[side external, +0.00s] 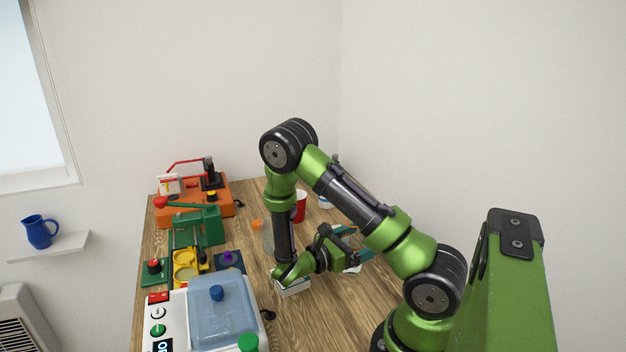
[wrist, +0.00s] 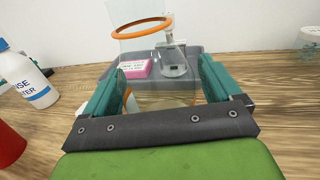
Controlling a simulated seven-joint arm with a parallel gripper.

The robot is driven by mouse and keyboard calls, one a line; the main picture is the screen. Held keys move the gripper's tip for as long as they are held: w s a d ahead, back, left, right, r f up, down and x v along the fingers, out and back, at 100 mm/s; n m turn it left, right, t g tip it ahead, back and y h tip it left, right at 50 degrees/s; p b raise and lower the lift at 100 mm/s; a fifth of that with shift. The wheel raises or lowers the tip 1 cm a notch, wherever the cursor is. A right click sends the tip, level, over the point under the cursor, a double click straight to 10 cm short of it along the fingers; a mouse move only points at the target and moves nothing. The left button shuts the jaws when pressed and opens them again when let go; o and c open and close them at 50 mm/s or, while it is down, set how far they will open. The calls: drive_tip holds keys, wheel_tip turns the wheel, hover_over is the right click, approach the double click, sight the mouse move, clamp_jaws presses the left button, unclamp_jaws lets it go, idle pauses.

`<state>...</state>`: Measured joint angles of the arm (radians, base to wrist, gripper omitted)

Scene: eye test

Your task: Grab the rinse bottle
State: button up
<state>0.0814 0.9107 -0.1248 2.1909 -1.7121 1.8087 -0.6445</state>
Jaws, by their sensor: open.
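The rinse bottle (wrist: 28,82) is white with a blue cap and partly readable dark lettering. It is at the left edge of the wrist view, cut off by the frame, outside and to the left of my gripper's left finger. I cannot make it out in the side view. My gripper (wrist: 160,66) is open, with its two teal fingers spread. Clear glassware shows between and beyond them; I cannot tell whether it touches a finger. In the side view my gripper (side external: 358,244) is low over the right part of the table, partly hidden by my arm.
A red cup (wrist: 9,146) stands near the bottle. A grey tray (wrist: 191,52) beyond the fingers holds a pink box (wrist: 134,67); an orange-rimmed clear vessel (wrist: 140,28) is there too. Machines, including a blue-lidded one (side external: 215,310), crowd the table's left side.

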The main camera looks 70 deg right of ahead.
drive_tip(key=shift+c, duration=0.3)
drive_tip(key=c, duration=1.1)
drive_tip(key=shift+r, duration=0.15)
